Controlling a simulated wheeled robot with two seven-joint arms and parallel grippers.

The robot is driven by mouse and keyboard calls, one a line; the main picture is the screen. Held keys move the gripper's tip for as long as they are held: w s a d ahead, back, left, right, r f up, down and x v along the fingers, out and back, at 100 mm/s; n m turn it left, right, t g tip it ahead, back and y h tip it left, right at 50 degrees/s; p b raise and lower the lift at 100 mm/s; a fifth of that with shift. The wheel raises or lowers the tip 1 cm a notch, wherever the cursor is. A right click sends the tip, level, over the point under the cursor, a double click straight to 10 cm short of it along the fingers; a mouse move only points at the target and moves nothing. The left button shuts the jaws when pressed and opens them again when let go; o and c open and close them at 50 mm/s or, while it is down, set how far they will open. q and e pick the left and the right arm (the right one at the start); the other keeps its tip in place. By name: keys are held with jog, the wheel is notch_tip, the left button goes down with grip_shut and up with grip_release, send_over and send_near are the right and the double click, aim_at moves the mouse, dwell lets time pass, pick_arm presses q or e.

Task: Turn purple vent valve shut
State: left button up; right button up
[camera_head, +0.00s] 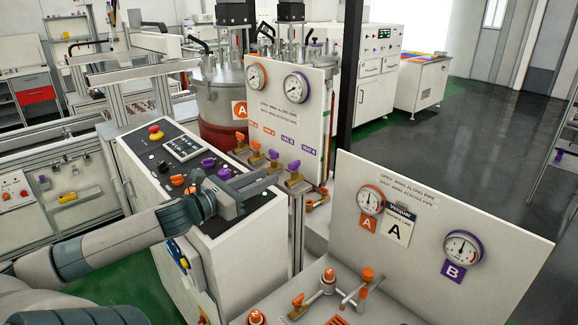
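A tall white panel (318,105) carries two gauges, and a row of small valves runs along its lower front. Two orange-winged valves (241,139) are at the left of the row, followed by a purple-winged valve (274,156). I cannot tell contact or finger gap. My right gripper is out of view.
A console (150,165) with buttons, a display and orange and purple knobs lies under my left arm. A second white panel (470,215) with gauges A and B stands front right, above orange-capped piping (329,277). A dark post (349,75) rises behind. Open floor lies right.

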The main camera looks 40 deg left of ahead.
aim_at(289, 166)
pick_arm(q)
jog(key=shift+w+d+r+p, duration=0.15)
jog(key=shift+w+p, duration=0.15)
jog(key=shift+w, duration=1.35)
jog(key=shift+w+d+f+p, duration=0.1)
jog(key=shift+w+p, duration=0.15)
jog(key=shift+w, duration=1.35)
jog(key=shift+w+d+p, duration=0.15)
jog(key=shift+w+p, duration=0.25)
jog(key=shift+w, duration=1.05)
grip_shut()
